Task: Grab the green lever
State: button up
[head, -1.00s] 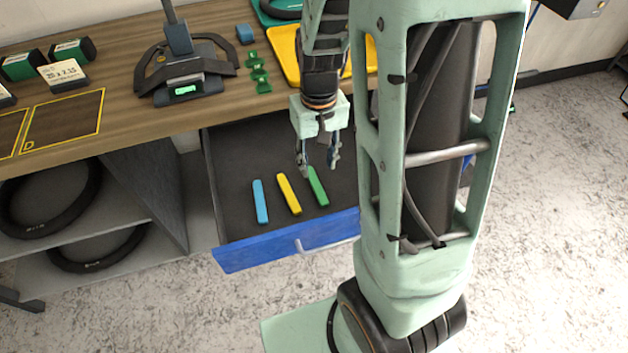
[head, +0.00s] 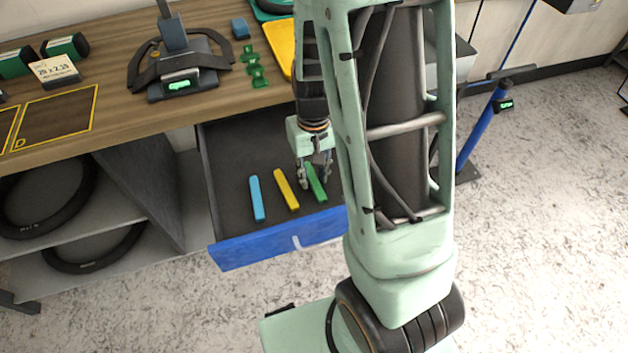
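The green lever (head: 317,186) lies in the open drawer, at the right of a row of three levers. The yellow lever (head: 286,189) lies in the middle and the blue lever (head: 257,198) at the left. My gripper (head: 315,183) points down into the drawer with its fingers apart, one on each side of the green lever's upper part. The fingers partly hide that end. I cannot tell whether they touch the lever.
The drawer (head: 280,240) has a blue front and dark floor, and is pulled out below the wooden workbench (head: 130,122). A dark stand (head: 180,80) and green pieces (head: 255,68) sit on the bench. Tires (head: 95,250) lie on shelves at left.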

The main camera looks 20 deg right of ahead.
jog(key=c, duration=0.6)
jog(key=shift+o, duration=0.2)
